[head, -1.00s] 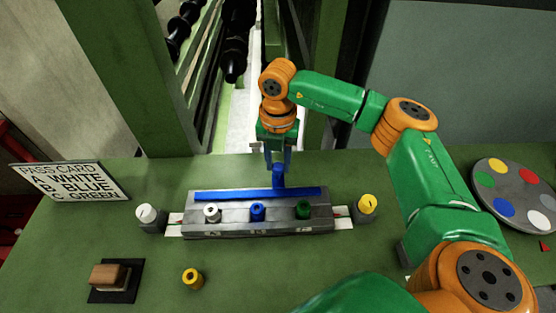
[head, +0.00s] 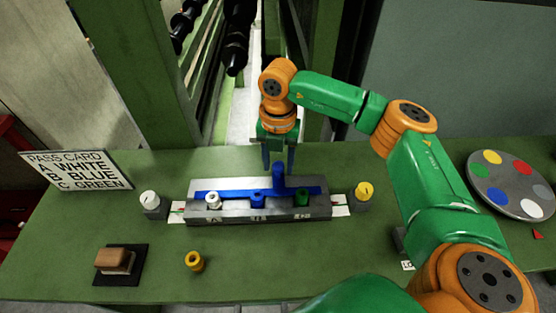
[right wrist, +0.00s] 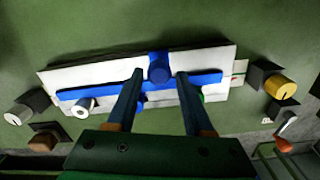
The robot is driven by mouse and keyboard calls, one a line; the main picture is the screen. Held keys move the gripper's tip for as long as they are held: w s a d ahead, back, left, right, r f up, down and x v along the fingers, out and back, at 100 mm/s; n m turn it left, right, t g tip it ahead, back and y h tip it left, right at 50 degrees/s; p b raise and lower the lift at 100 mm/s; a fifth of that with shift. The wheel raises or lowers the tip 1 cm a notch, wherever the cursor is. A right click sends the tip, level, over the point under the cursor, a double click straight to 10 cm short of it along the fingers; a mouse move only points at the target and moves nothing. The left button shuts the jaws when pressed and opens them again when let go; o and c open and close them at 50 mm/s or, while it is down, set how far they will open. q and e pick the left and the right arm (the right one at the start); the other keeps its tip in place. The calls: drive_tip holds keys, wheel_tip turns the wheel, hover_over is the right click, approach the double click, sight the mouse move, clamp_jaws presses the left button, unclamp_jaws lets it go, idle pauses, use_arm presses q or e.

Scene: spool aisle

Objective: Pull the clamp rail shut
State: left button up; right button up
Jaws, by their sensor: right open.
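The clamp rail (head: 230,194) is a blue bar with an upright blue handle (head: 279,176), lying along a grey fixture (head: 240,214). White (head: 213,201), blue (head: 257,201) and green (head: 302,199) spools sit in the fixture. The rail lies close behind them; I cannot tell whether it touches them. My right gripper (head: 278,163) is open, its fingers on either side of the handle. In the right wrist view, the handle's round top (right wrist: 159,73) shows between the fingertips, and the rail (right wrist: 100,90) partly hides the blue and green spools. My left gripper is not in view.
A white knob (head: 149,201) and a yellow knob (head: 364,191) on grey blocks flank the fixture. A loose yellow spool (head: 195,262) and a brown block on a black pad (head: 118,263) are in front. A pass card (head: 76,170) stands left, a colour disc (head: 512,185) right.

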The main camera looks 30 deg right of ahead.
drive_tip(key=shift+o, duration=0.6)
drive_tip(key=shift+r, duration=0.1)
wheel_tip(320, 180, up, 7)
drive_tip(key=shift+f+b, duration=0.1)
drive_tip(key=shift+b, duration=0.55)
